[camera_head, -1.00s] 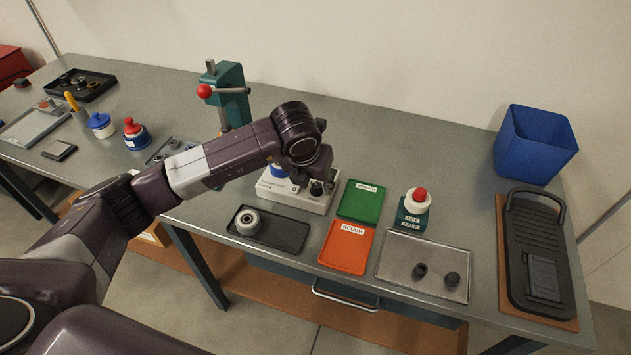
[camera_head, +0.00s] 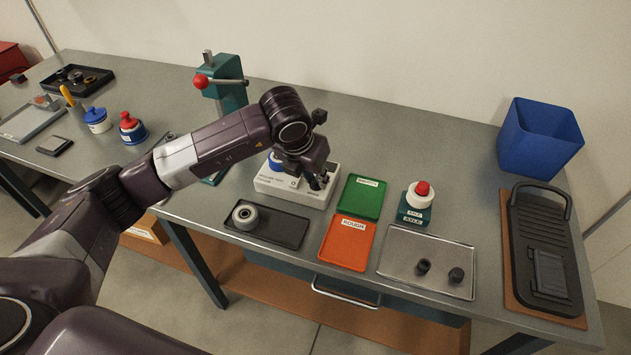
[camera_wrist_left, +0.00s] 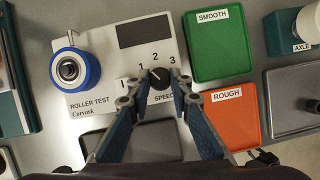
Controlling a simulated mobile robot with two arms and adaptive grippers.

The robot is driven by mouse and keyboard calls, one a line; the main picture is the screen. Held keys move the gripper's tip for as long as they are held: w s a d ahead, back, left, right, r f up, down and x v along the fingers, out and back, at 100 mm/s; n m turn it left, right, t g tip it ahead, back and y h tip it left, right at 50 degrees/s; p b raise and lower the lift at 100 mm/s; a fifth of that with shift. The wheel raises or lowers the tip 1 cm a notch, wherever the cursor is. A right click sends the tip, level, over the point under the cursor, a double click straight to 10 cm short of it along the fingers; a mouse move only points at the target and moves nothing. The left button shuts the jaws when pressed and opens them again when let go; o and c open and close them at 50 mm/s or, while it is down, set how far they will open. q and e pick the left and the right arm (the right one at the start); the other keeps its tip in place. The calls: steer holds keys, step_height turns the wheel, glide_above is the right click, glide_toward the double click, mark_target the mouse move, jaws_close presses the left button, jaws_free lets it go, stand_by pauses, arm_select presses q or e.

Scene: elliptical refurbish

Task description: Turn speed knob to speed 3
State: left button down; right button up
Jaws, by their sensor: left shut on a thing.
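The roller test unit (camera_head: 268,184) is a white box with a dark display (camera_wrist_left: 144,31) and a blue wheel (camera_wrist_left: 74,68) at its left. Its black speed knob (camera_wrist_left: 160,80) has the numbers 1, 2 and 3 printed around its upper side. My left gripper (camera_head: 318,183) is down at the unit. In the left wrist view its two fingers (camera_wrist_left: 161,76) are shut on the knob from both sides. The knob's pale mark appears to point up and left, near 1 and 2; its exact setting is hard to read. In the head view the gripper hides the knob. My right gripper is not in view.
In front is a dark tray (camera_head: 290,236) with a roller (camera_head: 245,215). To the right are the green SMOOTH tray (camera_head: 362,197), the orange ROUGH tray (camera_head: 346,244) and the AXLE bottle (camera_head: 416,206). A teal press (camera_head: 232,95) stands behind my forearm.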

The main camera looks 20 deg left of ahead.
arm_select(q)
steer(key=m+b, duration=0.1)
steer(key=b, duration=0.1)
steer(key=m+h+b, duration=0.1)
steer(key=m+b, duration=0.1)
steer(key=m+h+b, duration=0.1)
steer(key=m+b, duration=0.1)
steer(key=shift+w+a+f+g, duration=0.15)
steer(key=shift+a+g, duration=0.1)
steer(key=shift+g, duration=0.15)
steer(key=m+b, duration=0.1)
steer(key=m, duration=0.2)
steer(key=shift+g+h+b, duration=0.35)
steer(key=shift+g+h, duration=0.05)
steer(key=m, duration=0.1)
steer(key=m+g+b, duration=0.1)
steer(key=m, duration=0.1)
steer(key=shift+w+a+r+m+h, duration=0.1)
steer(key=shift+w+r+m+h, duration=0.1)
steer(key=shift+m+h, duration=0.1)
steer(key=m+g+b, duration=0.1)
steer(key=m, duration=0.3)
steer(key=shift+g, duration=0.4)
steer(key=shift+w+r+m, duration=0.1)
steer(key=shift+m, duration=0.3)
steer(key=c, duration=1.8)
jaws_free()
steer(key=shift+o, duration=0.2)
steer(key=v, duration=1.2)
steer(key=shift+a, duration=0.2)
